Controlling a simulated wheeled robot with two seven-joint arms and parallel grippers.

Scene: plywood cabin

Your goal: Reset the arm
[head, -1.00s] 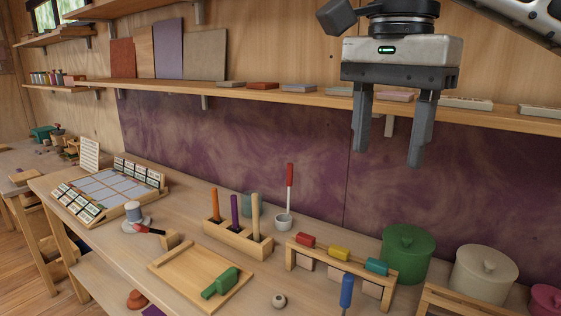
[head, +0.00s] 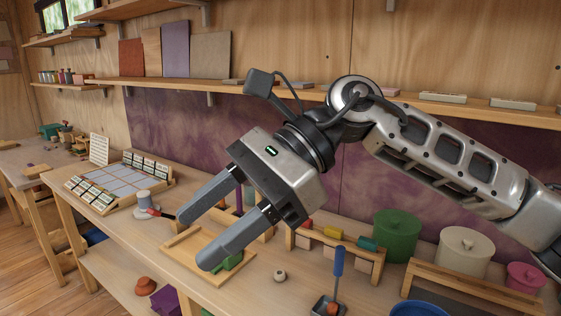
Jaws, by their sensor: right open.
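My right gripper (head: 190,240) reaches in from the right and points down to the left. Its two grey fingers are spread apart with nothing between them. It hangs over the front of the workbench (head: 95,221), in front of the wooden tray (head: 176,250) in the picture. The fingers and palm hide part of the tray, the green block (head: 233,261) on it, and most of the wooden holder with coloured sticks behind. My left gripper is not in the head view.
A panel board (head: 118,184) lies at the bench's left. A rack with coloured cylinders (head: 332,233) stands right of the gripper, then a green pot (head: 397,236), cream pot (head: 465,250) and pink pot (head: 525,276). A blue-handled tool (head: 339,262) stands upright in front. A shelf (head: 200,86) runs behind.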

